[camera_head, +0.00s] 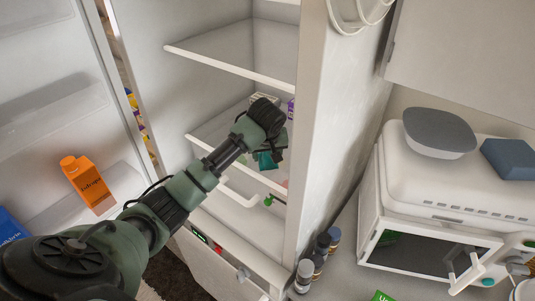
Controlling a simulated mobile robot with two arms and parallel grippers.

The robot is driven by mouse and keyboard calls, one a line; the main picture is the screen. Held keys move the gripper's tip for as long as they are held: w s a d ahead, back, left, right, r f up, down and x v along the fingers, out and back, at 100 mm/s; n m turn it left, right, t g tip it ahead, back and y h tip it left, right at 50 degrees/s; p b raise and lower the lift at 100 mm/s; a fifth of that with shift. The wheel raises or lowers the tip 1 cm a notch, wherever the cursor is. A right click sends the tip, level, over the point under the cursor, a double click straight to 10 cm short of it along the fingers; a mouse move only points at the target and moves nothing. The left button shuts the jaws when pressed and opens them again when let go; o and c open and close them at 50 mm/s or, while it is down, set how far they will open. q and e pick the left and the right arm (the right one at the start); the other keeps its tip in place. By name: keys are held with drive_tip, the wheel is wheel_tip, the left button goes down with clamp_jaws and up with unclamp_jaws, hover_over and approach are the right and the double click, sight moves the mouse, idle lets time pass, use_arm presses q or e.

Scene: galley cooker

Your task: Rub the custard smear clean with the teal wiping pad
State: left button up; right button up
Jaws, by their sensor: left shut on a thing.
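My left arm reaches from the lower left into an open white fridge. My left gripper (275,150) is at the middle shelf (205,133), largely hidden behind its own wrist. It is shut on the teal wiping pad (266,161), which shows as a small teal patch below the wrist. I cannot tell whether the pad touches the shelf. I cannot make out the custard smear; my arm covers part of the shelf. My right gripper is not in view.
A wire rack (264,98) and a purple item (290,109) stand near my wrist. An upper shelf (230,62) lies above. The fridge door at left holds an orange carton (88,185). Right of the fridge are several jars (320,247) and an open white microwave (425,250).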

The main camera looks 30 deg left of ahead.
sight(282, 163)
use_arm(q)
drive_tip(key=shift+s, duration=0.4)
drive_tip(key=shift+w+d, duration=0.8)
drive_tip(key=shift+d, duration=0.2)
drive_tip(key=shift+w+d, duration=0.75)
drive_tip(key=shift+d, duration=0.3)
drive_tip(key=shift+f, duration=0.1)
drive_tip(key=shift+w, duration=0.15)
